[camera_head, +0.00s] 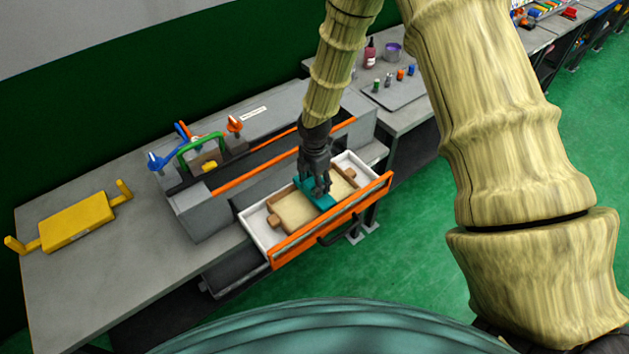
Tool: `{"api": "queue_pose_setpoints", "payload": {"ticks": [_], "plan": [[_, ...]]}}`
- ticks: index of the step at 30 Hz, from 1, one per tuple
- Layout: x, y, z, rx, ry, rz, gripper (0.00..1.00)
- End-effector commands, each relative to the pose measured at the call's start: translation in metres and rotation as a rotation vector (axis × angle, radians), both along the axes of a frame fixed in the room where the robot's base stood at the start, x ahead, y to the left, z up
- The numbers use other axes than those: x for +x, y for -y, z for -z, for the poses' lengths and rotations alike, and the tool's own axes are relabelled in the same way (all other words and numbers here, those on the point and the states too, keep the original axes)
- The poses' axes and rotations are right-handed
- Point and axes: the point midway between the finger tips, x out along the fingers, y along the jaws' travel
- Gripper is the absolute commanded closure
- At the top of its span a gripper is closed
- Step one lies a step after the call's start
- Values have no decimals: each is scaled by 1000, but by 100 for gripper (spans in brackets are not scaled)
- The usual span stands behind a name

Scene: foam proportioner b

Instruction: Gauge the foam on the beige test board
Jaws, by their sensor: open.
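A beige test board (296,212) lies in an open white drawer (262,233) with an orange front (343,217). Brown blocks sit at the board's ends. A teal piece (325,201) rests on or just above the right part of the board. My gripper (321,191) points down right at the teal piece, its fingers open. Whether the fingers touch the teal piece or stand around it, I cannot tell. The gripper hides part of the board and the teal piece.
A grey machine (205,212) with green, blue and orange handles stands behind the drawer. A yellow two-handled block (77,221) lies on the table (125,275) at left. A tray (402,93) with small coloured pieces is on the back bench. Green floor lies at right.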

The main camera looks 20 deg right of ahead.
Motion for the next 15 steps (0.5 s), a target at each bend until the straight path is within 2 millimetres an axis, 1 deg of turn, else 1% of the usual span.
{"api": "queue_pose_setpoints", "payload": {"ticks": [5,8,11,15], "plan": [[0,0,-3,0,1,0,40],[1,0,-10,1,3,1,40],[1,0,-23,1,2,1,40],[1,1,-46,1,3,1,40]]}}
